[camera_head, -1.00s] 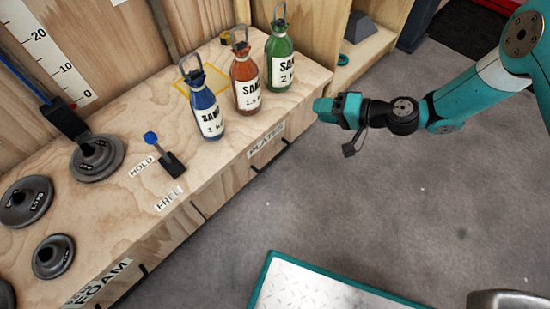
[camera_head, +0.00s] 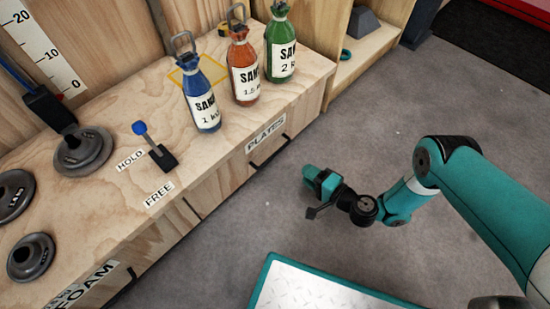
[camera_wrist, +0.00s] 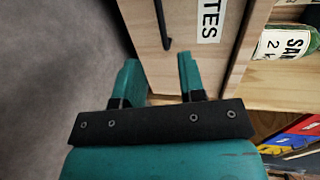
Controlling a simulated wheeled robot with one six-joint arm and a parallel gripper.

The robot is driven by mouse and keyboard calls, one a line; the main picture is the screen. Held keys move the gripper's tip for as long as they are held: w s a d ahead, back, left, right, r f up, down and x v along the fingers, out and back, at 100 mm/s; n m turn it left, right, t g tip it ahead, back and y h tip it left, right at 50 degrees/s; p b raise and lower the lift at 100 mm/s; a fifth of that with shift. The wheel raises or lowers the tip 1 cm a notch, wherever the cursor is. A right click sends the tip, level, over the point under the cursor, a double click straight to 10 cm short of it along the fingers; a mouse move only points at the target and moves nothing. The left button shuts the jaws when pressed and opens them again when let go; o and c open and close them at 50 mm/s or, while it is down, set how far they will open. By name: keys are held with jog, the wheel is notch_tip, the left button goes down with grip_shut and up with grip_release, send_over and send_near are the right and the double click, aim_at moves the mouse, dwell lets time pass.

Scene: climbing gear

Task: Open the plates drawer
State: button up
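The plates drawer (camera_head: 232,181) is in the wooden bench front, under a white PLATES label (camera_head: 266,133), and looks shut. Its black bar handle (camera_head: 268,154) sits below the label. In the wrist view the handle (camera_wrist: 162,24) lies ahead of the fingers, roughly in line with the gap between them, beside the partly seen label (camera_wrist: 209,18). My gripper (camera_head: 310,187) is out in front of the drawer, apart from the handle. In the wrist view my gripper (camera_wrist: 158,72) is open, with nothing between its two teal fingers.
Blue (camera_head: 205,95), orange (camera_head: 243,70) and green (camera_head: 281,45) sand bottles stand on the bench top. A blue-knobbed lever (camera_head: 152,145) stands near HOLD and FREE labels. A FOAM drawer label (camera_head: 92,283) is at lower left. A teal-edged metal platform (camera_head: 318,290) lies on the floor.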

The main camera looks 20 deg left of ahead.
aim_at(276, 153)
jog(key=shift+b+x, duration=6)
jog(key=shift+x, duration=1)
jog(key=shift+r, duration=0.1)
jog(key=shift+c, duration=0.5)
grip_shut()
